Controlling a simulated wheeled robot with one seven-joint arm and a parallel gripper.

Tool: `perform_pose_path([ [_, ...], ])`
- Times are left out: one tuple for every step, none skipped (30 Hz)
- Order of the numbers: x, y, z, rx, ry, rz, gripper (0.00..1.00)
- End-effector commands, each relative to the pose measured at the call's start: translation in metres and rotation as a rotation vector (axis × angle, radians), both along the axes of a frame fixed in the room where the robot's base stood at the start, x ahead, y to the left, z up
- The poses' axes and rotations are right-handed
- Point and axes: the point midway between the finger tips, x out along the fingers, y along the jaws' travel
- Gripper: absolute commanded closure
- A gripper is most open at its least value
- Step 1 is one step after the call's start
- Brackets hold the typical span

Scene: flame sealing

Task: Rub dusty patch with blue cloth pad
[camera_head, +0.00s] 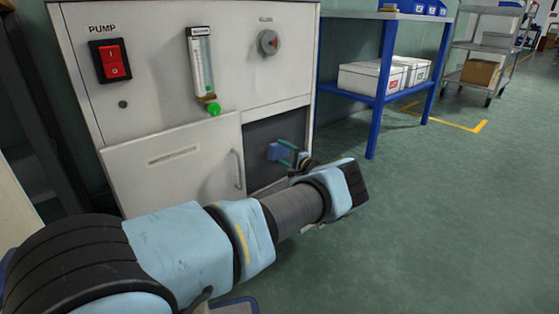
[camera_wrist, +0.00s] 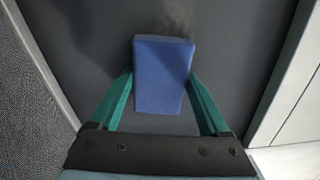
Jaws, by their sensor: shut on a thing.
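The blue cloth pad (camera_wrist: 162,75) is a blue block held between the two green fingers of my gripper (camera_wrist: 163,100). In the head view the pad (camera_head: 276,151) shows small at the opening in the cabinet's lower right, with my gripper (camera_head: 284,154) shut on it. In the wrist view the pad is in front of a dark grey panel (camera_wrist: 90,60). A faint brownish dusty patch (camera_wrist: 178,18) shows on that panel just beyond the pad's far edge. I cannot tell whether the pad touches the panel. Part of the patch may be hidden behind the pad.
The light grey cabinet (camera_head: 160,120) has a red pump switch (camera_head: 115,62), a flow gauge (camera_head: 201,62) and a knob (camera_head: 268,42). A blue shelf (camera_head: 376,115) stands to the right; the floor there is open.

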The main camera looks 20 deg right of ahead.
Motion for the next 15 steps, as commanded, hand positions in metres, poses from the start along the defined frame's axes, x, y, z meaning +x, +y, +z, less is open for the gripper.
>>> perform_pose_path([
  [0.003, -0.001, -0.003, 0.000, -0.002, 0.001, 0.64],
  [0.004, -0.002, -0.003, -0.001, -0.003, 0.002, 0.64],
  [0.005, -0.003, -0.002, -0.001, -0.003, 0.002, 0.64],
  [0.005, -0.005, -0.002, -0.001, -0.003, 0.002, 0.64],
  [0.005, -0.006, -0.001, -0.001, -0.003, 0.002, 0.64],
  [0.006, -0.007, -0.001, 0.000, -0.003, 0.002, 0.64],
  [0.006, -0.007, 0.000, 0.000, -0.003, 0.003, 0.64],
  [0.006, -0.008, 0.000, 0.001, -0.002, 0.003, 0.64],
  [0.006, -0.008, 0.001, 0.001, -0.002, 0.003, 0.64],
  [0.006, -0.008, 0.001, 0.001, -0.002, 0.003, 0.64],
  [0.006, -0.009, 0.001, 0.001, -0.002, 0.002, 0.64],
  [0.007, -0.009, 0.000, 0.000, -0.003, 0.002, 0.64],
  [0.007, -0.010, -0.001, 0.000, -0.003, 0.002, 0.64],
  [0.007, -0.011, -0.001, 0.000, -0.003, 0.002, 0.64],
  [0.008, -0.013, -0.002, 0.000, -0.003, 0.002, 0.64],
])
